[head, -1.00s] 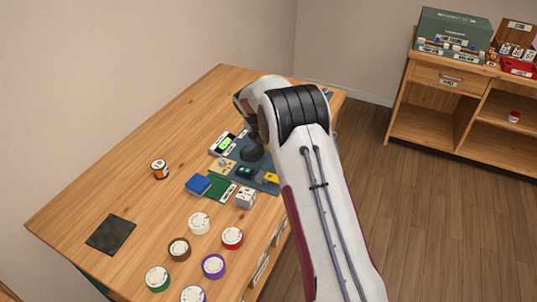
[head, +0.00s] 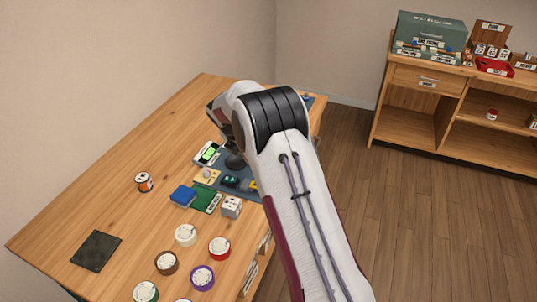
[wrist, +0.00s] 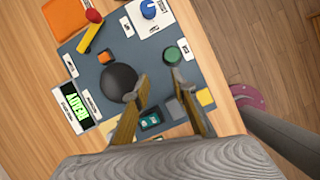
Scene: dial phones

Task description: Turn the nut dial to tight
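A blue dial knob (wrist: 148,9) on a white plate is at the top of the wrist view, on a dark grey panel (wrist: 92,62). I cannot read a label that marks it as the nut dial. My gripper (wrist: 162,80) is open, its two fingers apart with nothing between them. It hangs over the panel, below the blue dial in the wrist view, between a black round knob (wrist: 119,82) and a green button (wrist: 172,55). In the head view my arm hides the gripper and much of the panel.
A yellow lever with a red ball (wrist: 93,16), an orange pad (wrist: 66,15) and a green-lit display (wrist: 74,108) are near the panel. Several round dials, including a red one (head: 219,248), stand at the table's front. A small can (head: 144,182) stands left; the table beyond it is clear.

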